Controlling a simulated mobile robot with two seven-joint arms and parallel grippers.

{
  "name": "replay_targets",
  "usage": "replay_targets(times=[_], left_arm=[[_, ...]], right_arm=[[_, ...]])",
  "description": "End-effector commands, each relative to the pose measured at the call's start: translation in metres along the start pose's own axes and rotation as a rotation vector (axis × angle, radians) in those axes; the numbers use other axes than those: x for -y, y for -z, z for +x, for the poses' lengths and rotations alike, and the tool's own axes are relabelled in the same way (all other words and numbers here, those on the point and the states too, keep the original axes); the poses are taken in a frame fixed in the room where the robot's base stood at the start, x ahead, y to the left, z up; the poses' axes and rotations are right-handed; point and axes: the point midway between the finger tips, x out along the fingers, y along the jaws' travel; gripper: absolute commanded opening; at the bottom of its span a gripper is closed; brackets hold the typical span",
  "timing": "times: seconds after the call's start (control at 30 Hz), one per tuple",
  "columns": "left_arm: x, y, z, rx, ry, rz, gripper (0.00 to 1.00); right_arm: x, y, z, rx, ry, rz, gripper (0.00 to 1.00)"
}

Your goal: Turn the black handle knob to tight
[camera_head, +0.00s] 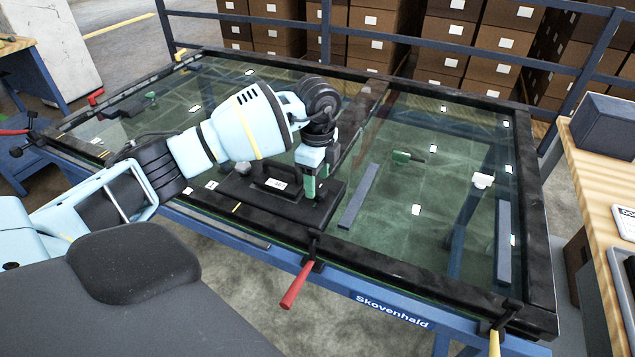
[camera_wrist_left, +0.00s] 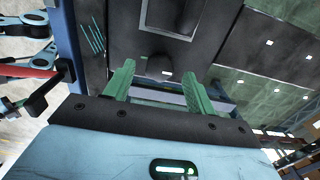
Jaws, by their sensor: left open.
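A black fixture (camera_head: 230,188) with a low raised block and a white label (camera_head: 278,184) lies on the glass-topped frame. In the left wrist view the open fingers (camera_wrist_left: 158,85) frame a small dark bump (camera_wrist_left: 168,75) on the black surface. I cannot tell whether this bump is the handle knob or whether the fingers touch anything. My right gripper is not in view.
A red-handled clamp (camera_head: 295,285) and a yellow-handled one (camera_head: 494,343) stick out from the front edge. Grey bars (camera_head: 358,197) and a green piece (camera_head: 402,157) lie on the glass. A wooden bench (camera_head: 585,200) stands at right. Much of the right pane is clear.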

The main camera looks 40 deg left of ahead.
Motion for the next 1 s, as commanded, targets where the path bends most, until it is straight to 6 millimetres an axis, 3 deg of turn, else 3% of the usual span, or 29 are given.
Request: replay_targets(times=[0.2, 0.47, 0.83, 1.0], left_arm=[[0.0, 0.0, 0.016, -0.001, 0.0, 0.0, 0.56], [0.0, 0.0, 0.017, -0.001, 0.001, 0.001, 0.56], [0.0, 0.0, 0.016, -0.001, 0.0, 0.001, 0.11], [0.0, 0.0, 0.016, -0.001, 0.0, 0.009, 0.11]], right_arm=[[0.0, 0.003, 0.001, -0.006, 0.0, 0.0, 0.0], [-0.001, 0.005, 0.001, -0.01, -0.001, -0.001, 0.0], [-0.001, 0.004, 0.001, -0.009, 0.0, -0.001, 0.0], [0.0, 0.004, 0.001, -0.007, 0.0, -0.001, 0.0]])
